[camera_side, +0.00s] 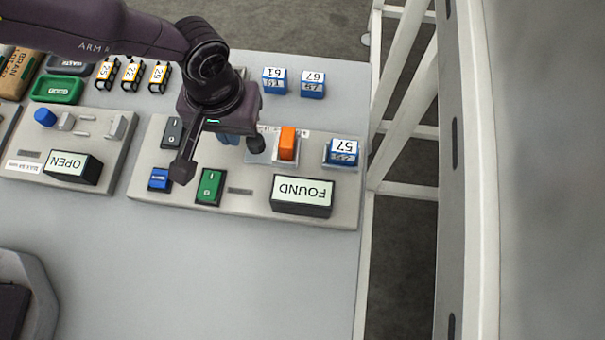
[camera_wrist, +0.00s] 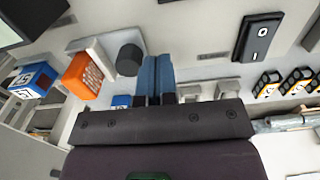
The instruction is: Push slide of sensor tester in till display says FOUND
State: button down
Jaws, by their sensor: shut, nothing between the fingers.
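The sensor tester (camera_side: 335,205) is a pale panel, and its display (camera_side: 302,194) reads FOUND, upside down in the side view. An orange block (camera_side: 287,143) stands on it, also in the wrist view (camera_wrist: 82,75). The slide's dark round knob (camera_wrist: 130,59) shows beside the pale bracket (camera_wrist: 95,50) near the orange block. My gripper (camera_wrist: 157,65) is shut and empty, its blue fingers together just right of the knob. I cannot tell whether they touch it. In the side view my wrist hides much of the slide and most of the blue fingers (camera_side: 229,138).
A blue block marked 57 (camera_side: 342,152) sits on the panel's right end. A green switch (camera_side: 209,187), a blue button (camera_side: 159,179) and a dark switch (camera_side: 173,132) are left. Another panel with an OPEN display (camera_side: 73,167) lies further left.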

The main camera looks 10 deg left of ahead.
notch_tip(320, 180, up, 7)
dwell(0.7)
jog(key=shift+f, duration=0.1)
dwell(0.5)
jog(key=s+a+r+t, duration=0.2)
jog(key=s+a+r, duration=0.2)
jog(key=a+r, duration=0.3)
jog(key=s+a+r+t, duration=0.1)
jog(key=s+a+r, duration=0.4)
jog(key=a, duration=1)
jog(key=s+a+r+t, duration=0.2)
jog(key=s+a+r, duration=0.3)
jog(key=a+r, duration=0.6)
jog(key=shift+a+t, duration=0.3)
jog(key=shift+a, duration=0.25)
jog(key=shift+r, duration=0.1)
